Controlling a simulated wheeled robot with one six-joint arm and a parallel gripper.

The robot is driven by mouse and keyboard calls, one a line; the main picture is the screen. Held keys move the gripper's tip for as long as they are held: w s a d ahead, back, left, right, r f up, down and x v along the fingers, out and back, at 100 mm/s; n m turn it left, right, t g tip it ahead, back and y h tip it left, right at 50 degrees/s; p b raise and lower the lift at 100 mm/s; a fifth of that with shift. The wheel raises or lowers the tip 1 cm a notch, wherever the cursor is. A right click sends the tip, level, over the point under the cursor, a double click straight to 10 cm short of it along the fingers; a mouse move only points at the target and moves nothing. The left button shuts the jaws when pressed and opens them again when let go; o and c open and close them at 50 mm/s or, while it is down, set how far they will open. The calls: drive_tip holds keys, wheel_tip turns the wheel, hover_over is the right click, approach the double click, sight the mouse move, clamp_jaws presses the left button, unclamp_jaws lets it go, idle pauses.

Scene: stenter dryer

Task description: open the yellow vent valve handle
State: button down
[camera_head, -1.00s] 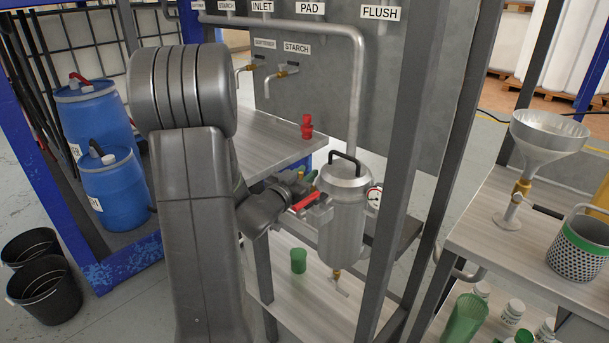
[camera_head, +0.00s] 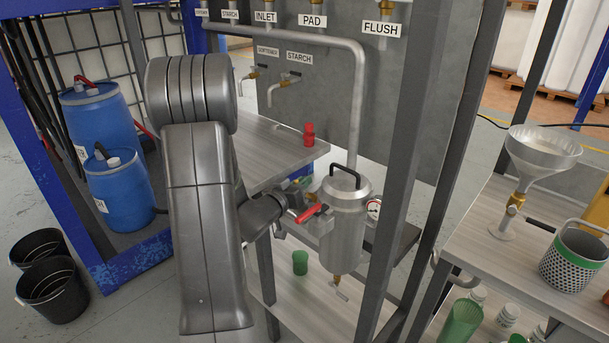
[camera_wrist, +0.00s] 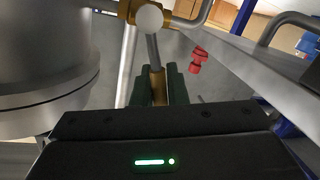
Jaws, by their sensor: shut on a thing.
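In the wrist view, my gripper (camera_wrist: 158,78) has its two dark green fingers closed on either side of the yellow vent valve handle (camera_wrist: 157,88). The handle's grey stem runs up to a brass valve body (camera_wrist: 125,8) with a pale round knob in front of it. The lower end of the handle is hidden by my gripper's housing. In the head view, my gripper (camera_head: 296,192) is beside the silver vessel (camera_head: 347,215), largely hidden by my arm. I cannot make out the yellow handle there. A red lever (camera_head: 308,213) shows at the vessel's left side.
A red fitting (camera_head: 308,134) stands on the bench (camera_head: 270,150) behind. The grey frame post (camera_head: 400,170) rises close right of the vessel. A green cup (camera_head: 300,262) sits on the lower shelf. Blue drums (camera_head: 120,185) stand left; a funnel (camera_head: 541,152) stands right.

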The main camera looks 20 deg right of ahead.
drive_tip(key=n+p, duration=0.1)
drive_tip(key=w+n+p, duration=0.1)
drive_tip(key=n+p, duration=0.1)
drive_tip(key=p, duration=0.1)
drive_tip(key=shift+w+a+f+g, duration=0.25)
drive_tip(key=shift+a+f+g, duration=0.05)
drive_tip(key=shift+a, duration=0.05)
drive_tip(key=shift+w+a+f+n+g+p, duration=0.1)
drive_tip(key=shift+w+f+n+g+p, duration=0.25)
drive_tip(key=shift+n+p, duration=0.5)
drive_tip(key=shift+w+a+f+n+g+p, duration=0.1)
drive_tip(key=shift+w+f+n+g+p, duration=0.05)
drive_tip(key=shift+f+n+p, duration=0.55)
drive_tip(key=shift+r, duration=0.1)
drive_tip(key=c, duration=1.4)
unclamp_jaws()
drive_tip(key=shift+c, duration=0.2)
drive_tip(key=b+v, duration=0.1)
drive_tip(key=v, duration=1.2)
drive_tip(key=shift+s+a+r, duration=0.25)
drive_tip(key=shift+a, duration=0.05)
